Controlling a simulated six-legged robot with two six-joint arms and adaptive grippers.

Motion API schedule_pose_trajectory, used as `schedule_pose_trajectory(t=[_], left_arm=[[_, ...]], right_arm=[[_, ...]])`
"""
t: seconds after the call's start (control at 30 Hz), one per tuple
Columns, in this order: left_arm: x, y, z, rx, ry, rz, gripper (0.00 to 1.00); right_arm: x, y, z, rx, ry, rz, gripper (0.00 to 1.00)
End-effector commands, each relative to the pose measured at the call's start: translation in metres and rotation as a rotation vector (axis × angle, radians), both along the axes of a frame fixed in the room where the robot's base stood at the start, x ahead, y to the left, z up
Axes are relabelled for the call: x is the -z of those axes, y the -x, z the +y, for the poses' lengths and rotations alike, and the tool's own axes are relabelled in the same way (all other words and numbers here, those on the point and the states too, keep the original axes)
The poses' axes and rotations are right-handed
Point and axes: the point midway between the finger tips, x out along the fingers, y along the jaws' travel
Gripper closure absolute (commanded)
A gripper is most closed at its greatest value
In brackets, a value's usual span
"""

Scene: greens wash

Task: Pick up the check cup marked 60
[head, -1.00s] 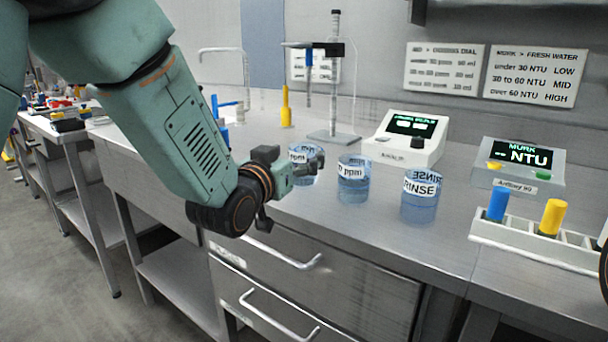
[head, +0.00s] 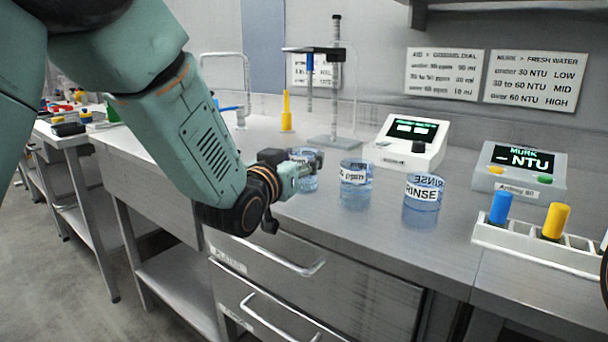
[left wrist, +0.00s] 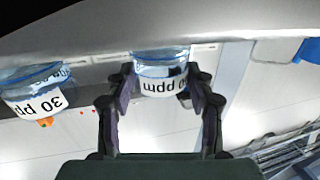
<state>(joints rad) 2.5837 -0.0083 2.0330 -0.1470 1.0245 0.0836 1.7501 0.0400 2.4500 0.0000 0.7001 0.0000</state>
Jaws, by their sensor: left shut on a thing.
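My left gripper (head: 300,164) is shut on a clear blue-tinted cup (head: 306,183) at the left end of a row of cups. In the left wrist view, the two fingers of my left gripper (left wrist: 161,82) press on both sides of this cup (left wrist: 161,62). Its white label reads upside down as "0 ppm", and a finger hides the first digit. The cup seems to stand at bench level. A second cup (head: 355,196) stands just right of it; the left wrist view shows its label (left wrist: 35,103) as 30 ppm. My right gripper is out of view.
A RINSE cup (head: 422,212) stands further right. Behind are a probe stand (head: 336,138), a white meter (head: 408,150) and a MURK meter (head: 520,175). A yellow bottle (head: 286,118) stands back left. A white rack (head: 530,243) with blue and yellow vials is front right.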

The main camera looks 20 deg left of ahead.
Motion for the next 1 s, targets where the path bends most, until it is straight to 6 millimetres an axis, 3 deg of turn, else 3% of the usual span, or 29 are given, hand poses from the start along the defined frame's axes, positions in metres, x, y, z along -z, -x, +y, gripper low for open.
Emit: schedule_pose_trajectory(t=[0.13,0.57,1.0], left_arm=[[-0.001,0.0,0.0,0.0,0.0,-0.002,0.82],[-0.006,0.0,0.0,0.0,0.001,-0.004,0.82],[-0.043,0.0,0.0,0.0,0.001,-0.005,0.82]], right_arm=[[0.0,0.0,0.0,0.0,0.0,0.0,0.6],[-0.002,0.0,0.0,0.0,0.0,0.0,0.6],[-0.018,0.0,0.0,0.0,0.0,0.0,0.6]])
